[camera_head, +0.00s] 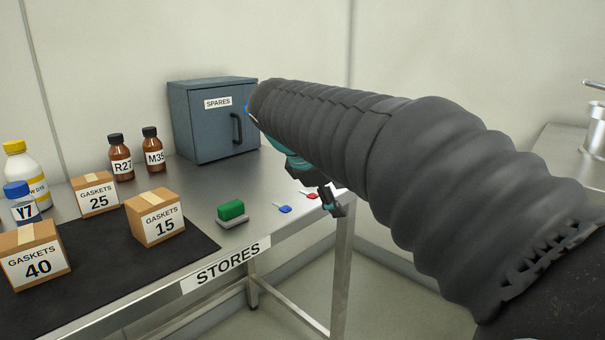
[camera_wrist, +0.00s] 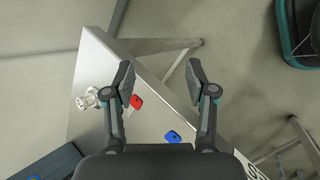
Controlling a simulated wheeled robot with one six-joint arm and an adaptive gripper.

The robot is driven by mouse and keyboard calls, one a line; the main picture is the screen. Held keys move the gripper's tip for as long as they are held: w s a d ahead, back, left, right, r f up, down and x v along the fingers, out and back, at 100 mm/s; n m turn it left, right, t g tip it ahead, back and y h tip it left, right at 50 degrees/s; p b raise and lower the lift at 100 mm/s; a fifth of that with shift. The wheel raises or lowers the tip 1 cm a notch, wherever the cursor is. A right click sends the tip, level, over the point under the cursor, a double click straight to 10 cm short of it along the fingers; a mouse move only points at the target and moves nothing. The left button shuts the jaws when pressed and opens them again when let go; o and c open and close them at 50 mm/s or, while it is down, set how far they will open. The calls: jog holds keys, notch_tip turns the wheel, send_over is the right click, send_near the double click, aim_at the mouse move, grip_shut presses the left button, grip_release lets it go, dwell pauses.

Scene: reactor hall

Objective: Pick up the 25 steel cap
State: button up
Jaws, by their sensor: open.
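A small shiny steel piece (camera_wrist: 88,98) stands on the table near its edge, at the left of the wrist view. It may be the steel cap, but I can read no number on it, and my arm hides that spot in the head view. My gripper (camera_wrist: 160,70) is open and empty. Its fingers are over the table's end, with the steel piece outside them to the left. In the head view one finger (camera_head: 336,203) shows past my sleeved arm, near the table's right end.
On the steel table (camera_head: 190,185) lie a red tag (camera_wrist: 136,101) and a blue tag (camera_wrist: 172,137). A spares cabinet (camera_head: 205,125) stands at the back. Gasket boxes marked 25 (camera_head: 97,195), 15 (camera_head: 155,218) and 40 (camera_head: 35,255) stand left, with brown bottles (camera_head: 120,160) behind.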

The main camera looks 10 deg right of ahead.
jog(key=w+a+r+n+h, duration=0.1)
jog(key=w+a, duration=0.1)
jog(key=w, duration=0.1)
jog(key=w+a+r+n+h, duration=0.1)
jog(key=w+a+n, duration=0.1)
jog(key=w, duration=0.2)
jog(key=w+a+r+n+h, duration=0.1)
jog(key=w+a+n+h, duration=0.1)
jog(key=w, duration=0.2)
jog(key=shift+r+b, duration=0.15)
jog(key=shift+b, duration=0.2)
jog(key=w+a+n+h, duration=0.1)
jog(key=a, duration=0.1)
jog(key=w+a+n+h, duration=0.1)
jog(key=w+a, duration=0.2)
jog(key=a, duration=0.1)
jog(key=shift+w+a+r+n+h, duration=0.25)
jog(key=shift+a+r+n+h, duration=0.05)
jog(key=shift+a+n+h, duration=0.1)
jog(key=shift+d+b, duration=0.1)
jog(key=shift+b, duration=0.25)
jog(key=b+x, duration=0.2)
jog(key=x, duration=0.5)
jog(key=shift+d+f, duration=0.2)
jog(key=shift+d, duration=0.1)
jog(key=shift+b+x, duration=1.1)
jog(key=shift+x, duration=1.85)
jog(key=shift+w+a, duration=0.1)
jog(key=shift+w, duration=0.1)
grip_shut()
